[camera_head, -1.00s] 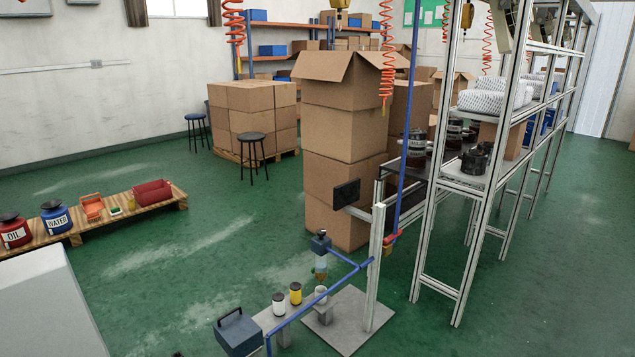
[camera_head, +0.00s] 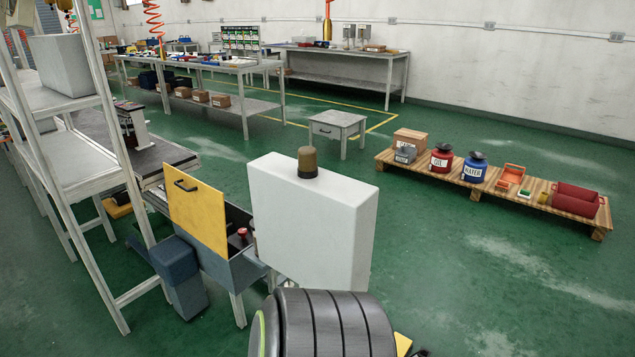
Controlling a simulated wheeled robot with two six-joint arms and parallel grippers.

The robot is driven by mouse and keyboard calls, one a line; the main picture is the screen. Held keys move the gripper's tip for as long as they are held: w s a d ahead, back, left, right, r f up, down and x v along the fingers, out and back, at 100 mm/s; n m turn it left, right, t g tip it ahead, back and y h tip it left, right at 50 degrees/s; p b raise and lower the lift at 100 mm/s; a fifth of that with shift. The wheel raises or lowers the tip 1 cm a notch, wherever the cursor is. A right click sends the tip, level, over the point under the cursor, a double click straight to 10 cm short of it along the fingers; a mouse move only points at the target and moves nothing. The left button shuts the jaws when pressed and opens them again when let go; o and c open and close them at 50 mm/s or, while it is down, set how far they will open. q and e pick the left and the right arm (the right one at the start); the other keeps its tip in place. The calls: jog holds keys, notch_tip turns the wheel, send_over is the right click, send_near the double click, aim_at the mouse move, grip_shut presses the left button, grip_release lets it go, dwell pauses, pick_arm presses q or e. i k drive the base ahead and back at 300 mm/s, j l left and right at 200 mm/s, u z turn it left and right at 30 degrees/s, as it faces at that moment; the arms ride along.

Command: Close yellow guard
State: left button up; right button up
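The yellow guard (camera_head: 198,215) is a flat upright panel with a black handle near its upper left corner. It stands at the front left of a grey machine (camera_head: 228,265), left of centre in the head view. To the right of the panel, part of the machine's dark inside and a red knob (camera_head: 242,233) show. I cannot tell from this angle whether the guard is open or closed. Neither of my grippers is in view.
A large white cabinet (camera_head: 312,225) with a brown cap stands right of the guard. A black ribbed cylinder (camera_head: 335,325) fills the bottom centre. A metal rack (camera_head: 60,165) stands left. A pallet (camera_head: 480,185) with containers lies right. Green floor (camera_head: 470,285) is clear at lower right.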

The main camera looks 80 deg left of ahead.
aim_at(197, 208)
jog(key=u, duration=3.5)
